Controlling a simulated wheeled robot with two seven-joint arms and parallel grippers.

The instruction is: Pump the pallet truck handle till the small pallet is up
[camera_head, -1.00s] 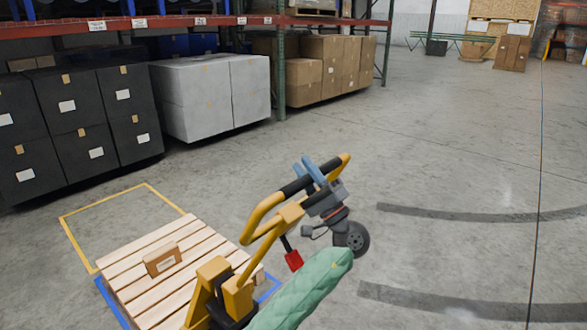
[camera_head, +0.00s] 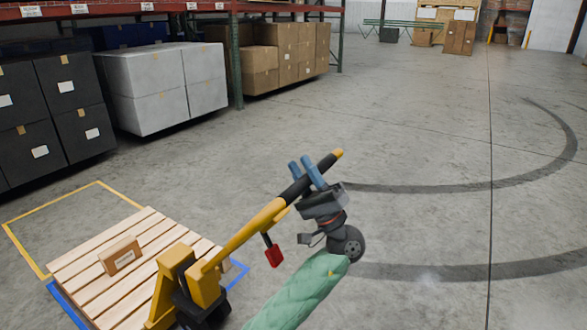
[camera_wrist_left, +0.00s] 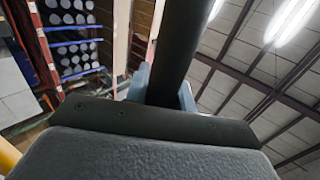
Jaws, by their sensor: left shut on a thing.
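The yellow pallet truck (camera_head: 176,280) stands at the lower middle of the head view. Its yellow handle (camera_head: 240,235) slants up to the right and ends in a black grip bar. My left gripper (camera_head: 309,176), with blue fingers, is shut around the black grip. The grip also shows as a dark bar between the fingers in the left wrist view (camera_wrist_left: 186,45). The small wooden pallet (camera_head: 100,285) sits at the lower left with a small brown box (camera_head: 120,256) on it. How high the pallet stands off the floor I cannot tell. My right gripper is not in view.
A red tag (camera_head: 274,255) hangs below the handle. Yellow tape (camera_head: 52,208) and blue tape (camera_head: 68,306) mark the floor around the pallet. Black, white (camera_head: 165,85) and brown boxes stand under the rack at the back left. The floor to the right is open.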

